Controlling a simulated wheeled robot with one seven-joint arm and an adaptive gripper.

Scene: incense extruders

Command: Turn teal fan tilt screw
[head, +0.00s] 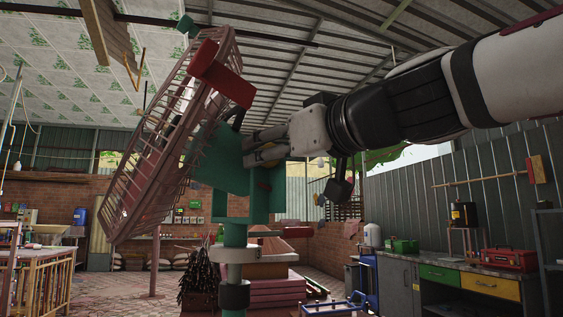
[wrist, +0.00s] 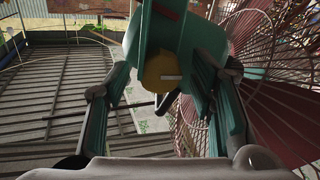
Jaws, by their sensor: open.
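The teal fan's body and stand (head: 222,165) are at the centre of the head view, with a tilted reddish wire cage (head: 150,150) on the left. In the wrist view the teal body (wrist: 190,35) fills the top middle. A round yellow screw head (wrist: 160,72) with a pale slot-like mark sits on it and appears to be the tilt screw. My gripper (wrist: 157,80) is open, its fingers on either side of the yellow head with gaps left and right. In the head view my gripper (head: 262,148) reaches the fan from the right. Contact cannot be told.
The cage (wrist: 270,100) lies close to the right finger in the wrist view. A grey workbench (head: 460,270) with a red toolbox (head: 510,259) and a green box (head: 402,246) stands at the right. A bamboo rack (head: 35,280) is at the left.

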